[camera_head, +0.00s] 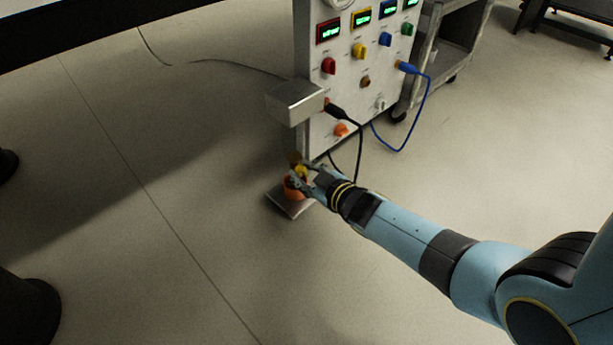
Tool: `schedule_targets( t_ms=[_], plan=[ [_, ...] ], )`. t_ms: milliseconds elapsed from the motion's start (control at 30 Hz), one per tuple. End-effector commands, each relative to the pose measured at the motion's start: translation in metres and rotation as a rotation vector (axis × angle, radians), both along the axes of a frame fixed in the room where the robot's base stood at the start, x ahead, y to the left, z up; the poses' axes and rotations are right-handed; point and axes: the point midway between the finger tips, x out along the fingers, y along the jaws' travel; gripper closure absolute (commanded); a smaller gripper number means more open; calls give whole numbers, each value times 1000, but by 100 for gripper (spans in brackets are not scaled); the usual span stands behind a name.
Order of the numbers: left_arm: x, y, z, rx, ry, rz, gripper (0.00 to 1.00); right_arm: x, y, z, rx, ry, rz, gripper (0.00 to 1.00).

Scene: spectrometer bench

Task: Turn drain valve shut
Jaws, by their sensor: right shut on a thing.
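My right gripper (303,180) reaches in from the lower right and is shut on a small orange-and-yellow part low in front of the panel. The part's orange body (292,192) sits above a small grey metal plate (287,207). I take this part to be the drain valve, but no label on it can be read. The fingers hide much of it, so its handle's angle cannot be told. My left gripper is not in view.
A white instrument panel (348,103) stands behind, with coloured knobs, lit displays and an orange knob (341,129). A metal box (295,102) juts out above the gripper. Black and blue cables (428,105) hang at the panel. A grey cart (455,50) stands behind. Floor at left is mostly clear.

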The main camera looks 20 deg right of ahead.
Motion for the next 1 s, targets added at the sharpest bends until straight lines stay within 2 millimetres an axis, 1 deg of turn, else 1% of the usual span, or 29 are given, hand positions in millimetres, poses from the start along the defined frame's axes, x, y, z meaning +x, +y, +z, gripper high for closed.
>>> schedule_targets(
  t_ms=[67,400,600,967,1000],
  plan=[
    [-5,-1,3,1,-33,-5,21,-1,1,-2,-45,-14,-1,100],
    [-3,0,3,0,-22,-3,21,0,2,-1,-196,-70,0,100],
    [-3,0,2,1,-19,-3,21,-1,2,-1,-228,-79,0,100],
    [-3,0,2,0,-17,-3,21,-1,2,-1,-232,-80,0,100],
    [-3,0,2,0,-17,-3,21,-1,2,-1,-232,-80,0,70]
  ],
)
